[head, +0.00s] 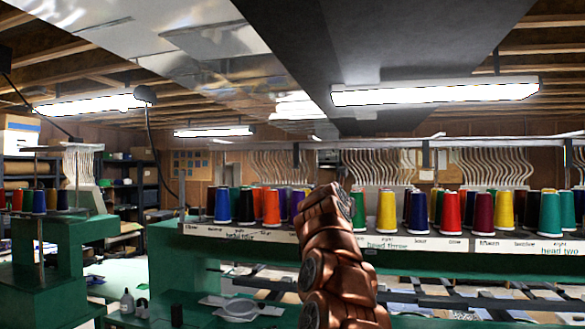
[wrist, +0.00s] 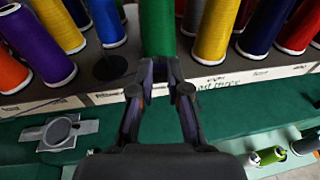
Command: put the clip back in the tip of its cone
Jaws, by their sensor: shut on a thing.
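My gripper (wrist: 162,68) reaches forward in the wrist view, its two dark fingers angling inward to tips close together in front of a green thread cone (wrist: 157,28). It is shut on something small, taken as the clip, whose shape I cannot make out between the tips. The green cone stands upright in the row, and in the head view (head: 358,209) it is partly covered by my copper-coloured arm. My gripper is hidden behind the arm there. Which cone is the clip's own I cannot tell.
A black round base (wrist: 110,67) stands bare left of the green cone. Blue (wrist: 105,20) and yellow (wrist: 212,30) cones stand close on either side. A labelled white strip (head: 480,246) edges the shelf. A grey round frame (wrist: 58,132) lies lower left.

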